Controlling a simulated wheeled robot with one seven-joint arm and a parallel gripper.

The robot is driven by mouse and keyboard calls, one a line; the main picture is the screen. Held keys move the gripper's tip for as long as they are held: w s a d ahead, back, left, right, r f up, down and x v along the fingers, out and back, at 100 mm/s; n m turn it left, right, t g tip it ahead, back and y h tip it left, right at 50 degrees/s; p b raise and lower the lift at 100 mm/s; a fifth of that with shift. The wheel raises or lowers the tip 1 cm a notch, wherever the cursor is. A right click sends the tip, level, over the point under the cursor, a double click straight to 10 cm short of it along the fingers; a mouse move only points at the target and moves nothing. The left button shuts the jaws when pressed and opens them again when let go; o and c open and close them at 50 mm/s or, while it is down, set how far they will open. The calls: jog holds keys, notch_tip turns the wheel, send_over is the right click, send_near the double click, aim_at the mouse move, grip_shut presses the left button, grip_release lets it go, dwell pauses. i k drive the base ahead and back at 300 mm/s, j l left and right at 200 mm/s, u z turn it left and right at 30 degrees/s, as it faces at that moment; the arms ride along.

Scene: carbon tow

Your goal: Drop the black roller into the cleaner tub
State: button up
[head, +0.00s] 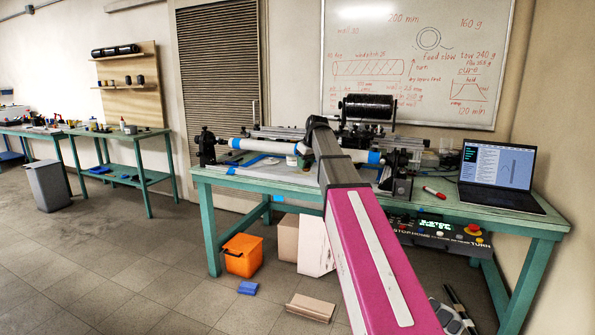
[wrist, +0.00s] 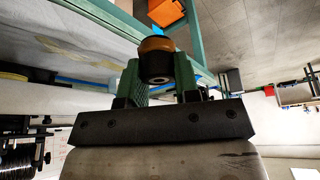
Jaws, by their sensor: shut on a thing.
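My gripper (wrist: 157,75) shows in the wrist view with its two green fingers shut on a short, thick black piece with a brownish-orange end, which I take to be the black roller (wrist: 157,73). In the head view my pink and grey arm reaches over the green workbench and hides the gripper and the held piece. No container is clearly marked as the cleaner tub. An orange bin (head: 243,255) stands on the floor by the bench, and an orange container also shows at the top of the wrist view (wrist: 165,12).
A grey bin (head: 48,186) stands at left. Floor between is open.

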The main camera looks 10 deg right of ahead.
aim_at(294, 159)
jog(key=i+j+u, duration=0.1)
jog(key=i+j, duration=0.9)
jog(key=j, duration=0.25)
jog(key=i+j+u, duration=0.1)
jog(key=i+j, duration=0.9)
jog(key=j, duration=0.15)
jog(key=i+j+z, duration=0.5)
jog(key=j, duration=0.3)
jog(key=i+l+z, duration=0.15)
jog(key=l+z, duration=0.55)
jog(key=l, duration=1)
jog(key=k, duration=0.05)
